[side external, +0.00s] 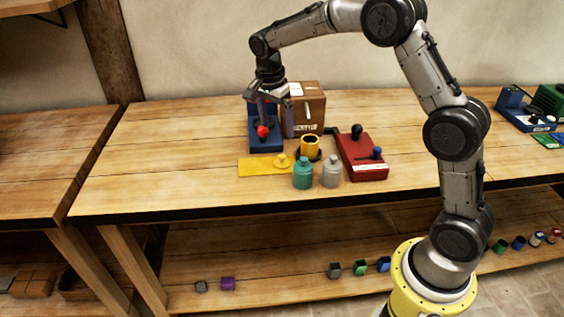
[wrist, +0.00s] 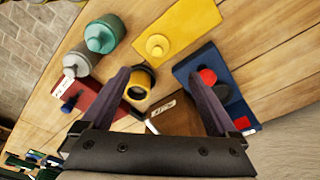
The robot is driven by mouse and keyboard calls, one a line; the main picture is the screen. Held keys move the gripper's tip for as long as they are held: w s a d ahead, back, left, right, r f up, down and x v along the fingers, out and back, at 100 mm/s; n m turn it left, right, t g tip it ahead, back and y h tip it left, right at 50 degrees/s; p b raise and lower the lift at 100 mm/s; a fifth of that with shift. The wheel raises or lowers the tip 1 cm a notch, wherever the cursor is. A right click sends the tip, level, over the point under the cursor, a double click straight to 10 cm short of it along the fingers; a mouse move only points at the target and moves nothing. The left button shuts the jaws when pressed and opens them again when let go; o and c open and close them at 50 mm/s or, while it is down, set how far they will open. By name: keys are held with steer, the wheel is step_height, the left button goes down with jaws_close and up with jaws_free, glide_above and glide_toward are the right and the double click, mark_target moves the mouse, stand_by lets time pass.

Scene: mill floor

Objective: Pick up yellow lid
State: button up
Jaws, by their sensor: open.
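The yellow lid (side external: 282,161), a small disc with a knob, lies on the right end of a flat yellow plate (side external: 252,167) near the table's front. The lid also shows in the wrist view (wrist: 157,46), on the plate (wrist: 192,20), beyond my fingertips. My gripper (side external: 275,112) is open and empty, pointing down over the blue box and beside the cardboard box, behind the lid. In the wrist view my gripper's two fingers (wrist: 158,80) stand wide apart with nothing held between them.
A yellow cup (side external: 310,147), a teal jar (side external: 303,174) and a grey jar (side external: 331,173) stand right of the lid. The cardboard box (side external: 312,106), blue box with red knob (side external: 264,141) and red box (side external: 362,160) surround the area. The table's left side is clear.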

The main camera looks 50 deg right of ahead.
glide_above(281, 156)
steer(key=f, duration=0.6)
steer(key=shift+w+a, duration=0.1)
steer(key=shift+a, duration=0.15)
steer(key=shift+s+d+f, duration=0.1)
steer(key=shift+f, duration=1.25)
steer(key=shift+s+d+f, duration=0.1)
steer(key=shift+f, duration=1.25)
jaws_close()
steer(key=shift+r, duration=0.1)
